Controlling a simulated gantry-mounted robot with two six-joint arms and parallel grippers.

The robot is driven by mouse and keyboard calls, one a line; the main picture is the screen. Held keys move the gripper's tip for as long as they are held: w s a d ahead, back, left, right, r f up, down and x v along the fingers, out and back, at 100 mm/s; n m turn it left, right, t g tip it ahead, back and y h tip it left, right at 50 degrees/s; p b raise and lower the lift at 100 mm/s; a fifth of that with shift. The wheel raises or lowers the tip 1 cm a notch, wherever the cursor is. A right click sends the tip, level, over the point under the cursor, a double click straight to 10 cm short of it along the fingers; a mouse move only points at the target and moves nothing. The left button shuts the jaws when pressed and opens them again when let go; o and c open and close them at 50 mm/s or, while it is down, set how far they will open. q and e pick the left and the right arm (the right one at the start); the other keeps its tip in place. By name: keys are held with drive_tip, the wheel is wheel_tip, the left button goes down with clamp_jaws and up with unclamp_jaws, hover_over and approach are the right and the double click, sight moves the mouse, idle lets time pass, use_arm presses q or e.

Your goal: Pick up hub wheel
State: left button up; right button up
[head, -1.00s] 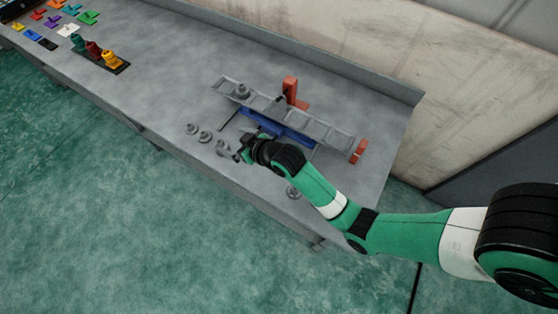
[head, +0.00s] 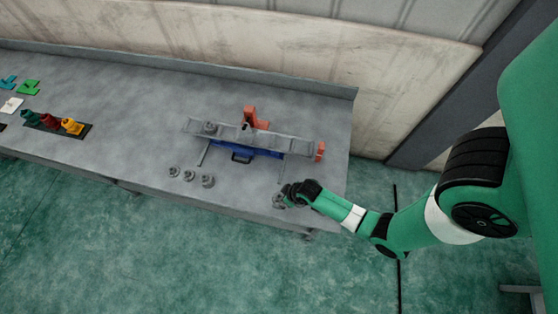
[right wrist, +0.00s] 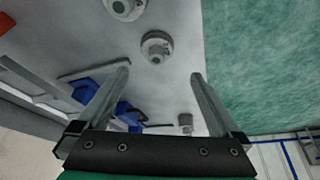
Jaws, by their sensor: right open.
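Several small grey round parts lie near the front edge of the bench in the head view; these include a left one (head: 174,171), a middle one (head: 188,174) and a wider one (head: 207,181). I cannot tell from this view which is the hub wheel. My right gripper (head: 280,197) is right of them, low over the front edge. In the right wrist view its fingers (right wrist: 159,76) are open and empty. A round flanged grey part (right wrist: 157,46) lies beyond the fingertips, between their lines, with another (right wrist: 125,8) cut off at the top. My left gripper is not in view.
A grey ladder-like frame (head: 270,142) with orange-red end pieces lies behind, over a blue part (head: 238,153). A dark tray (head: 45,125) with coloured parts stands at left. The bench (head: 130,100) between is clear; a low back rail runs along the wall.

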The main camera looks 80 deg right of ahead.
sight(279, 196)
drive_tip(key=shift+b+x, duration=0.4)
drive_tip(key=shift+x, duration=0.75)
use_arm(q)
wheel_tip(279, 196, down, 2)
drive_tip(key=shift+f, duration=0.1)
use_arm(e)
drive_tip(key=b+x, duration=0.2)
drive_tip(key=x, duration=0.2)
drive_tip(key=shift+d+f+b, duration=0.3)
drive_tip(key=shift+f+b, duration=0.1)
drive_tip(key=shift+f, duration=0.15)
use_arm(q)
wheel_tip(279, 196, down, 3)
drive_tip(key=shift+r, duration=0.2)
use_arm(e)
drive_tip(key=shift+w, duration=0.1)
clamp_jaws()
